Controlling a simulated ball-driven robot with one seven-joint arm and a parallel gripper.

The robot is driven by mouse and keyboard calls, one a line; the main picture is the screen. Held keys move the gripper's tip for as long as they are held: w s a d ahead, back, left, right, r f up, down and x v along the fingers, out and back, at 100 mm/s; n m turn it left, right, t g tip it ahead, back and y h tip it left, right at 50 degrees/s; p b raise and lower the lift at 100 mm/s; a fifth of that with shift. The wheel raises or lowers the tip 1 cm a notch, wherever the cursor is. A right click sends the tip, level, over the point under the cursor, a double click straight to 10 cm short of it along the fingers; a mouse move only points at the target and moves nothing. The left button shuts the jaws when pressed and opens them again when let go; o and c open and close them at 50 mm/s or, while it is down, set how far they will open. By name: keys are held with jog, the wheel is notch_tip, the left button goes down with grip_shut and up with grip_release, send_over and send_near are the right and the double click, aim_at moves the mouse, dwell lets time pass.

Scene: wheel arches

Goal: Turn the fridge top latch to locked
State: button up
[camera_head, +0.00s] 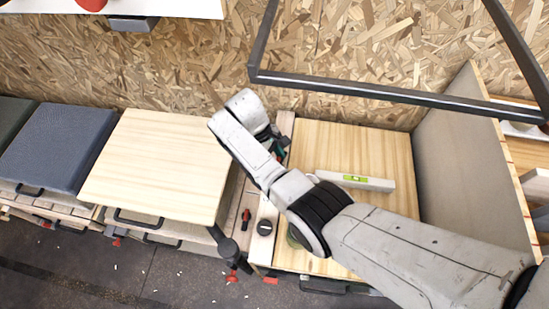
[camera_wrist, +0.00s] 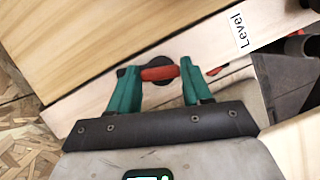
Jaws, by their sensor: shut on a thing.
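A latch with a red handle (camera_wrist: 161,73) on a dark round base (camera_wrist: 153,60) sits on a pale wooden strip in the wrist view. My gripper (camera_wrist: 160,76) has green fingers, one at each end of the handle, and is shut on it. The handle lies nearly crosswise in the wrist view, tilted slightly against the strip's edge. In the head view my gripper (camera_head: 279,150) is mostly hidden by my arm, and the held latch cannot be made out there.
A spirit level (camera_head: 340,181) lies on the wooden top right of my arm. A "Level" label (camera_wrist: 240,30) is on the strip. A dark metal frame (camera_head: 380,92) hangs above.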

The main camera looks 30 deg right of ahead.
jog(key=m+y, duration=0.1)
jog(key=m, duration=0.2)
jog(key=shift+w+d+m+g, duration=0.1)
jog(key=shift+m+g, duration=0.3)
jog(key=m+y, duration=0.1)
jog(key=m, duration=0.2)
jog(key=shift+d+m+y, duration=0.1)
jog(key=shift+m+y, duration=0.2)
jog(key=shift+y, duration=0.1)
jog(key=m+y+p, duration=0.1)
jog(key=m, duration=0.2)
jog(key=shift+d+r+m, duration=0.1)
jog(key=shift+m, duration=0.2)
jog(key=shift+m+t+y+p, duration=0.4)
jog(key=shift+m+y+p, duration=0.4)
jog(key=shift+m, duration=0.9)
jog(key=o, duration=1.1)
jog(key=shift+c, duration=0.2)
jog(key=shift+d, duration=0.1)
jog(key=v, duration=1)
jog(key=shift+r, duration=0.25)
